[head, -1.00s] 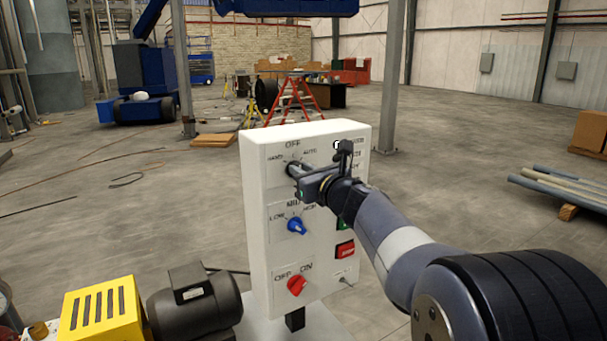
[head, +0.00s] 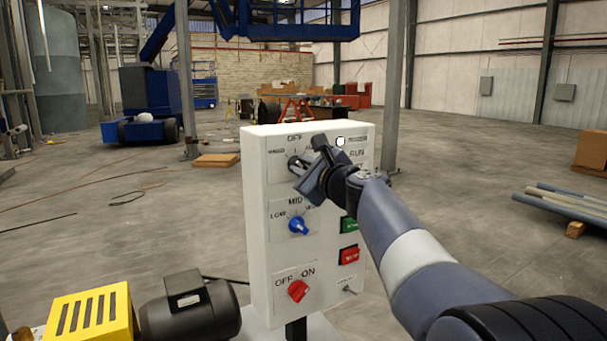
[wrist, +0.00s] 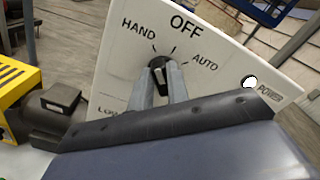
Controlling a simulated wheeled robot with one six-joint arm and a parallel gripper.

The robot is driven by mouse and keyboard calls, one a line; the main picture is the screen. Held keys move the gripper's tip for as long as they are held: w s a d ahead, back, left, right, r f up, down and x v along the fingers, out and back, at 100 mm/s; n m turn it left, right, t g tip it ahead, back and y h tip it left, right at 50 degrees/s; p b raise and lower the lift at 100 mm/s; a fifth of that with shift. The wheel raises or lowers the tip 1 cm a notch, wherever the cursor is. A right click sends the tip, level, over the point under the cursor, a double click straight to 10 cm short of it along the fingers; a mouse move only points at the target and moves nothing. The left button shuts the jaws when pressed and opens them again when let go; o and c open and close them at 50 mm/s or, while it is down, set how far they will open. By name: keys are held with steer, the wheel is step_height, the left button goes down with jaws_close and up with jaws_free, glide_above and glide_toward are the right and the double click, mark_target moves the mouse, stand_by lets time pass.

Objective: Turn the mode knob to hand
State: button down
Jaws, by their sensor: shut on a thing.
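The mode knob (wrist: 158,66) is a small black knob on the white control box (head: 258,200), on the top plate marked HAND, OFF and AUTO. In the wrist view its visible tip leans to the left of the OFF mark, towards the HAND mark; its exact setting is hard to tell. My gripper (wrist: 159,78) is shut on the knob, with one grey finger on each side of it.
Below are a blue LOW/MID knob (head: 298,227), a red OFF/ON knob (head: 298,291), a green button (head: 348,225) and a red button (head: 348,255). A black motor (head: 190,308) and yellow housing (head: 90,312) stand at lower left. Open floor lies behind the box.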

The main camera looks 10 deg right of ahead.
steer(key=shift+n, duration=0.3)
steer(key=c, duration=1.4)
jaws_free()
steer(key=shift+o, duration=0.2)
steer(key=b+v, duration=0.2)
steer(key=v, duration=0.8)
steer(key=shift+s, duration=0.4)
steer(key=shift+w, duration=0.1)
